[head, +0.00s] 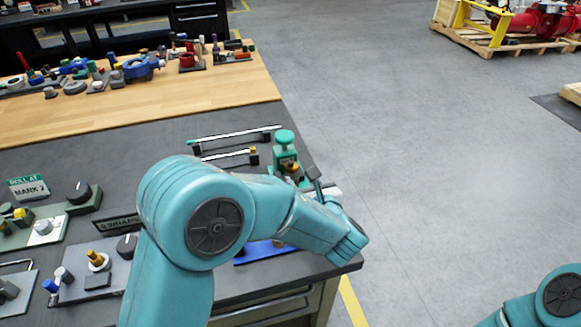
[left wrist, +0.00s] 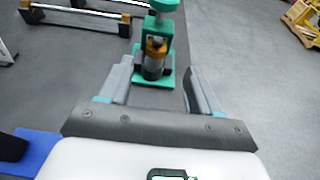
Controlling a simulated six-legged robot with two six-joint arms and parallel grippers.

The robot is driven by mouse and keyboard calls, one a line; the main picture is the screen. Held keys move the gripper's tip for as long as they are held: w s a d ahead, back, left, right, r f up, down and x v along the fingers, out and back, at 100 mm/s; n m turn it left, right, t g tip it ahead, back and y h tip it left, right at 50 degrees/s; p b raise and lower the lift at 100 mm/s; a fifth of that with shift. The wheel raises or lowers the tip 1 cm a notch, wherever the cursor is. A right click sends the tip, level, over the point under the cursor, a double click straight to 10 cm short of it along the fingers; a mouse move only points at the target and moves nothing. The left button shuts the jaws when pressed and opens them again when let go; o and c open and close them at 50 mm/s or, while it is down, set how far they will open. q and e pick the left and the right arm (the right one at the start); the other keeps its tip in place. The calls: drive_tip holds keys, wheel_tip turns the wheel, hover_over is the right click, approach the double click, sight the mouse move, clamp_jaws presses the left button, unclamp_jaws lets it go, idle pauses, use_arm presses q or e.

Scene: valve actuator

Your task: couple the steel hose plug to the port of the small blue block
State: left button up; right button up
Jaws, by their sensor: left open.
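My left gripper (head: 318,184) is mostly hidden behind my own forearm in the head view. In the left wrist view its two fingers (left wrist: 159,76) are spread apart with nothing between them. Beyond the fingertips stands an upright green fixture (left wrist: 162,28) with a round green knob on top. The fixture also shows in the head view (head: 285,152). A flat blue piece (head: 256,253) lies partly behind my arm; I cannot make out the small blue block or its port for sure.
Two low bar racks (head: 236,135) lie left of the fixture. Panels with knobs (head: 78,192) fill the left side of the grey bench top. A wooden bench (head: 215,92) with several parts stands behind. Open floor (head: 430,150) lies right of the bench edge.

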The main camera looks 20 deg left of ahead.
sight(292, 165)
use_arm(q)
drive_tip(key=x, duration=0.4)
drive_tip(key=shift+w+a+p, duration=0.15)
drive_tip(key=shift+a+p, duration=0.15)
drive_tip(key=shift+p, duration=0.05)
drive_tip(key=p+x, duration=0.1)
drive_tip(key=x, duration=0.3)
drive_tip(key=shift+w+a+p, duration=0.2)
drive_tip(key=shift+a+p, duration=0.1)
drive_tip(key=shift+p, duration=0.1)
drive_tip(key=shift+w+a+f, duration=0.15)
drive_tip(key=shift+w+f, duration=0.05)
drive_tip(key=shift+w, duration=0.15)
drive_tip(key=c, duration=1.1)
